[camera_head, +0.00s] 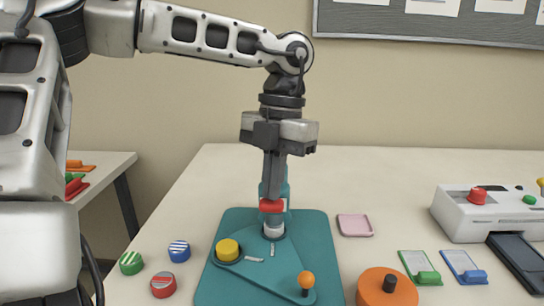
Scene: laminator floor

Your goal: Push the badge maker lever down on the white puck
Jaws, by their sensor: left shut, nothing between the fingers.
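The badge maker has a teal base (322,236) on the table and a teal post (286,190) behind my gripper. A red piece (271,206), seemingly the lever's end, sits directly above the white puck (274,231). My left gripper (273,194) points straight down, shut and empty, with its fingertips at the red piece. I cannot tell for sure whether they touch it. The gripper hides part of the post and lever. A yellow puck (228,249) and an orange ball knob (307,280) are on the badge maker's front part. My right gripper is not in view.
Striped round badges in green (131,262), blue (179,250) and red (163,285) lie at left. A pink tray (355,225), an orange round thing (387,290), green (420,267) and blue (464,266) items and a white machine (480,213) stand at right. The table's back is clear.

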